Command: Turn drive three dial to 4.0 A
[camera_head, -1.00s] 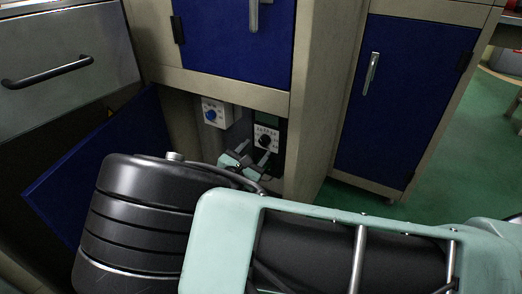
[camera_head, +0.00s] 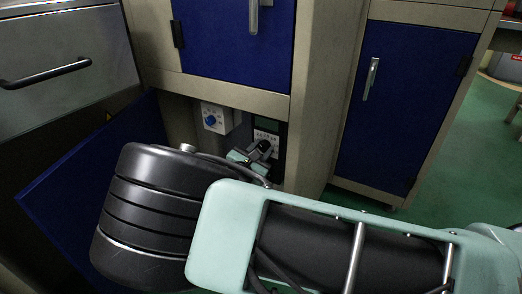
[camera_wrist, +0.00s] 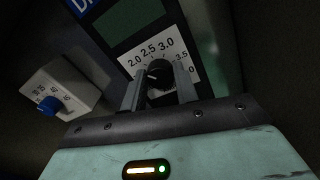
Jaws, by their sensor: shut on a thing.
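The dial is a black round knob (camera_wrist: 159,76) on a white scale plate (camera_wrist: 180,50) marked 2.0, 2.5, 3.0, 3.5 and a partly hidden last mark. A short white line on the knob points to the upper left, toward the low end of the scale; the exact value is hard to read. My gripper (camera_wrist: 158,88) is shut on the dial, one finger on each side. In the head view my gripper (camera_head: 262,151) is at the plate (camera_head: 267,136) inside the low cabinet, and its fingers largely hide the knob.
A white box with a blue knob (camera_wrist: 47,106) is to the left of the dial; the head view shows this box (camera_head: 216,117) too. A dark green screen (camera_wrist: 130,25) is above the scale. The open blue door (camera_head: 90,160) is at the left, and the cabinet's right post (camera_head: 312,120) is close to my gripper.

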